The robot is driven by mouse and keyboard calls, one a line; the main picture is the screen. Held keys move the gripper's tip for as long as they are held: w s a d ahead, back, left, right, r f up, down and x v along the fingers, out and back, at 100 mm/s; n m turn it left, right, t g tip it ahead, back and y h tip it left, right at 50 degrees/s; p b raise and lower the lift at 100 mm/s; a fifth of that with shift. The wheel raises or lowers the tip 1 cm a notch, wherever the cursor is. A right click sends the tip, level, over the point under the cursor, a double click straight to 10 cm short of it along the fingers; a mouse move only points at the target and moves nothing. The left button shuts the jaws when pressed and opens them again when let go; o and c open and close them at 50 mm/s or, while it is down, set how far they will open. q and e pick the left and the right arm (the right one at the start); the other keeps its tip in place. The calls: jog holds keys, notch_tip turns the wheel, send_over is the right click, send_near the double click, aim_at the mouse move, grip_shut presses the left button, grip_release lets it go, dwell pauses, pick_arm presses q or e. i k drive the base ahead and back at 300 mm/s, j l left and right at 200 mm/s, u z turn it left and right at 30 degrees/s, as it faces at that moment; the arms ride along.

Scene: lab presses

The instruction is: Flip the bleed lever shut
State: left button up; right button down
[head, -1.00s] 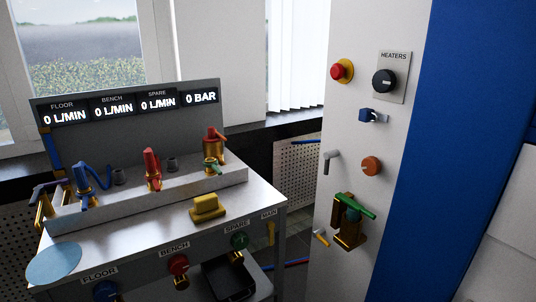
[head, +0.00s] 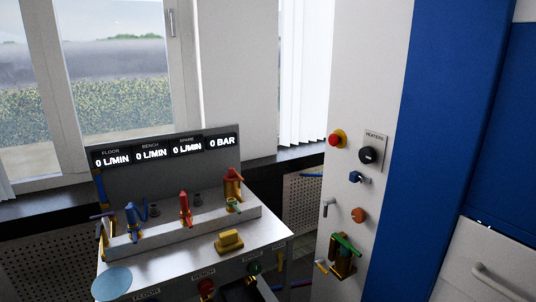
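No lever carries a readable "bleed" label, so I cannot tell which one it is. A small green lever (head: 233,205) sits low on the brass fitting under a red-topped valve (head: 232,178), at the right end of the bench manifold. A larger green lever (head: 346,241) slants across a brass valve (head: 342,263) low on the white cabinet. A small yellow-tipped lever (head: 321,268) sticks out to its left. Neither of my grippers shows in the head view.
The metal bench (head: 190,262) carries blue and red valves, a yellow block (head: 229,241) and a light blue disc (head: 111,283). Its display (head: 220,142) reads 0 BAR. The white cabinet (head: 385,80) has a red button (head: 336,139), a heaters knob (head: 368,155) and an orange knob (head: 358,215).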

aim_at(99, 226)
jog(key=u, duration=1.25)
